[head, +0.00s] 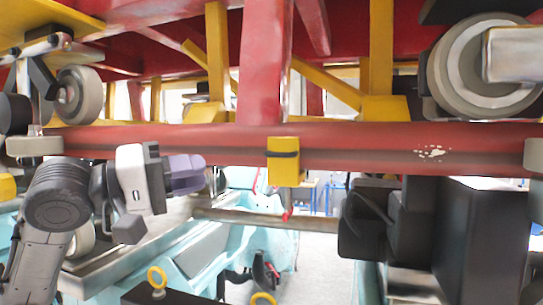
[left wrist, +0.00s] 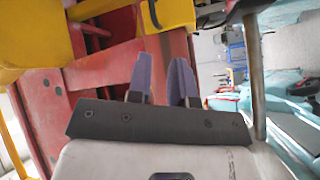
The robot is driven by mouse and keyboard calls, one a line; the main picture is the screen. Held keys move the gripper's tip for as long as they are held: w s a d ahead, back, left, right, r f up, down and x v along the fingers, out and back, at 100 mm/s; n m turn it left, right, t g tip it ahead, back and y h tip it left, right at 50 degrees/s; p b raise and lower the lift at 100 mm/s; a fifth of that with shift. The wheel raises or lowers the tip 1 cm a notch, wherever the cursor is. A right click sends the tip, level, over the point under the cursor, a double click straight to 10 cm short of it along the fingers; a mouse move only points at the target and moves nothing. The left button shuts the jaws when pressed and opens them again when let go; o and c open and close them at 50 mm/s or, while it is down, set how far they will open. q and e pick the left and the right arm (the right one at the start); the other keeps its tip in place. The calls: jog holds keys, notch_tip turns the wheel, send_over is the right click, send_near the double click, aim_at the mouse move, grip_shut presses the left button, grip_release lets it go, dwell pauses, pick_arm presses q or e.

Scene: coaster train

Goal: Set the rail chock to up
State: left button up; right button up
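The rail chock (head: 284,162) is a yellow block with a dark band, on the red rail (head: 350,147) near the middle of the head view. It hangs a little below the rail. In the left wrist view, the yellow block with the dark band (left wrist: 172,12) shows at the top, beyond the fingertips. My left gripper (head: 203,172) is left of the chock and apart from it, pointing right along the rail. Its two purple fingers show a gap with nothing between them in the left wrist view (left wrist: 160,62). My right gripper does not show.
Grey-white wheels stand at the upper left (head: 80,95) and upper right (head: 483,65). Red and yellow beams fill the space above the rail. Dark blocky parts (head: 400,222) are at the lower right. A grey bar (head: 250,219) crosses below the chock, with pale blue parts beneath.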

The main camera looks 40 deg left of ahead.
aim_at(274, 156)
pick_arm(q)
jog(key=w+d+n+p, duration=0.1)
jog(key=w, duration=0.2)
jog(key=w+d+r+n+p, duration=0.1)
jog(key=w+d+n+p, duration=0.1)
jog(key=w, duration=0.2)
jog(key=w+d+r+n+p, duration=0.1)
jog(key=w+p, duration=0.1)
jog(key=w, duration=0.2)
jog(key=shift+d+r+h, duration=0.1)
jog(key=shift+d+h, duration=0.2)
jog(key=shift+d, duration=0.1)
jog(key=shift+w+d+p, duration=0.2)
jog(key=shift+w+p, duration=0.2)
jog(key=shift+w, duration=0.2)
jog(key=shift+w+d, duration=0.1)
jog(key=shift+w, duration=0.1)
grip_shut()
